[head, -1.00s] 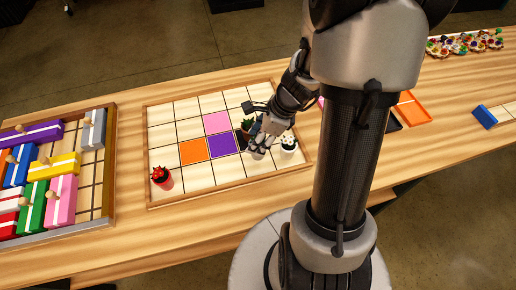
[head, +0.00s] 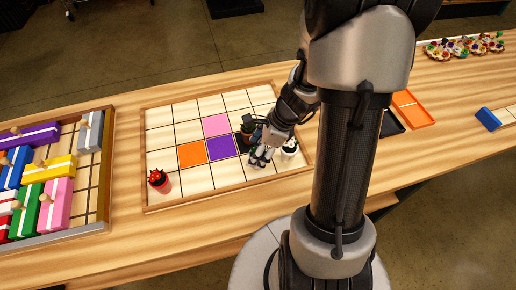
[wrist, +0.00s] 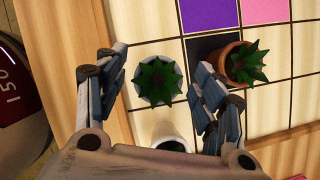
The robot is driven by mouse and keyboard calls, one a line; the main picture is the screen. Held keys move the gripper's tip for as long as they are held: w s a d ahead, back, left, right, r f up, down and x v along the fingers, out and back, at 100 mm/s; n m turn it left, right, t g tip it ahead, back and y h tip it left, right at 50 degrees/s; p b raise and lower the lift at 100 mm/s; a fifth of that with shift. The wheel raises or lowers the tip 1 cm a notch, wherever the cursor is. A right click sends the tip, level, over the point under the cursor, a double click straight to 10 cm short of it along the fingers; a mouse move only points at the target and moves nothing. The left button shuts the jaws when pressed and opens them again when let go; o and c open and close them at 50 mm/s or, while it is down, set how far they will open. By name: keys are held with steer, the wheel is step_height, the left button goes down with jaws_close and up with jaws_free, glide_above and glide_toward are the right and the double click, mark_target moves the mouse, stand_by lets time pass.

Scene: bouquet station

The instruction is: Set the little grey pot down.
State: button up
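The little grey pot (wrist: 141,97) with a spiky green plant stands upright between my fingers in the wrist view, over a pale cell of the framed board. In the head view my gripper (head: 262,157) is low over the near right part of the board (head: 165,140) and mostly hides the grey pot. I cannot tell exactly whether its base touches the board.
A terracotta pot (wrist: 232,62) stands on the black cell close by the right finger. A white pot (head: 289,154) with white flowers stands right of my gripper. A red pot (head: 163,186) stands at the board's near left. A block tray (head: 103,190) lies further left.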

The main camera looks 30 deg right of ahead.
steer(key=shift+r, duration=0.15)
steer(key=shift+r+p, duration=0.35)
steer(key=p+v, duration=0.5)
steer(key=v, duration=0.6)
steer(key=shift+r, duration=0.2)
steer(key=shift+s+d, duration=0.1)
